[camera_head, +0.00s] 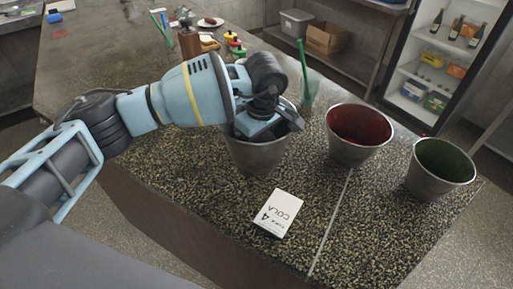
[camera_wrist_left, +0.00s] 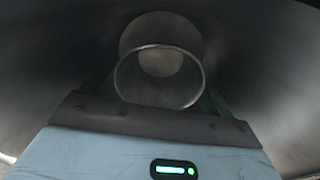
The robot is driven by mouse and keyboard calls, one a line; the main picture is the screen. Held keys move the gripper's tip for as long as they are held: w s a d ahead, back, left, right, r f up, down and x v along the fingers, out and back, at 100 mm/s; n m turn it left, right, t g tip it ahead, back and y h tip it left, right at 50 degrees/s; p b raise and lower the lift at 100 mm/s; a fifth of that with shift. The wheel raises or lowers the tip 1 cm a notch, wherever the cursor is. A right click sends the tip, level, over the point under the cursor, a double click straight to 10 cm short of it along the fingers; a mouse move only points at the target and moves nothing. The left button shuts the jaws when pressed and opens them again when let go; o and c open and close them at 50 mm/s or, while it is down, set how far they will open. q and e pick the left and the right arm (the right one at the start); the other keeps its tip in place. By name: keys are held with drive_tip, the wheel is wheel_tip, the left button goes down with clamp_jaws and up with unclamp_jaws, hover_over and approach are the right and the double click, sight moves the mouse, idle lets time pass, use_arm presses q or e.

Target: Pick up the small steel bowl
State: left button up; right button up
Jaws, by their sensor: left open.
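My left gripper (camera_head: 265,122) reaches down into a steel bucket (camera_head: 257,157) on the counter, and its fingertips are hidden there in the head view. In the left wrist view I look into the bucket's dark grey inside (camera_wrist_left: 255,60). My right gripper is not in view.
A red-lined bucket (camera_head: 359,130) and a green-lined bucket (camera_head: 440,168) stand to the right. A white cola card (camera_head: 278,213) lies in front. A glass with a green straw (camera_head: 307,88) stands just behind the bucket. The counter's front is mostly clear.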

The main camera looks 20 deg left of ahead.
use_arm(q)
drive_tip(key=shift+c, duration=0.4)
drive_tip(key=c, duration=0.6)
wheel_tip(320, 180, up, 10)
drive_tip(key=shift+r+b, duration=0.1)
drive_tip(key=shift+b, duration=0.2)
